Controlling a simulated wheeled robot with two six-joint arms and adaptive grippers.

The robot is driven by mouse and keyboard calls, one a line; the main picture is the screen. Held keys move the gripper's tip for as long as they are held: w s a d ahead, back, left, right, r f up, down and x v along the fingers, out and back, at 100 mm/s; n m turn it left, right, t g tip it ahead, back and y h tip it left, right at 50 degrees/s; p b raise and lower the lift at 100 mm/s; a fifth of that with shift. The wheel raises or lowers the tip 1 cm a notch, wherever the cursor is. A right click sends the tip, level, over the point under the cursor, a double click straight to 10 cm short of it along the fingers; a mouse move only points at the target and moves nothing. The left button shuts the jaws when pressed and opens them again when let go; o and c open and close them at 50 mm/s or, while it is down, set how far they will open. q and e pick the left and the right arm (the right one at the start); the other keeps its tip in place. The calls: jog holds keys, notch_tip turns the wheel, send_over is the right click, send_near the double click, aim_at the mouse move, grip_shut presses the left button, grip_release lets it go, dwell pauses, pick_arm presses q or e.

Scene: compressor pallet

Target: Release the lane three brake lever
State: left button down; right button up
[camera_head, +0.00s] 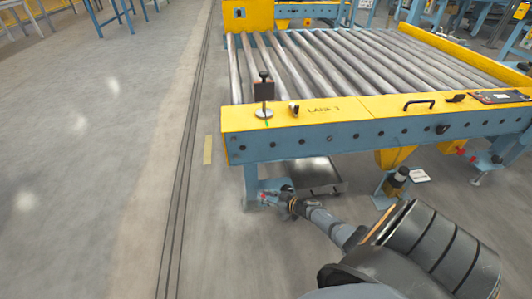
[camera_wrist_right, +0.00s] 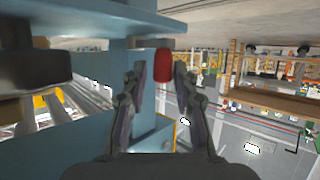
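My right gripper (camera_head: 272,197) is low at the front left leg of the roller conveyor marked LANE 3 (camera_head: 324,109), below its yellow top rail. In the right wrist view, the red lever knob (camera_wrist_right: 163,64) shows between the two fingertips of my right gripper (camera_wrist_right: 161,72). The fingers are apart, with a small gap on each side of the knob. I cannot tell how deep the knob sits between them. The rest of the lever is hidden, and the knob is not clear in the head view. My left gripper is not in view.
A black post with a flat plate (camera_head: 264,91) stands on the yellow rail. A black handle (camera_head: 419,104) and a control panel (camera_head: 500,97) are further right. A grey tray (camera_head: 320,178) is under the conveyor. Another red knob (camera_head: 461,151) shows at right. Floor at left is clear.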

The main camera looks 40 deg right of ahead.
jog(key=shift+s, duration=0.15)
jog(key=shift+s+d, duration=0.1)
jog(key=shift+s, duration=0.25)
jog(key=v, duration=1.1)
jog(key=shift+r, duration=0.25)
jog(key=shift+w, duration=0.1)
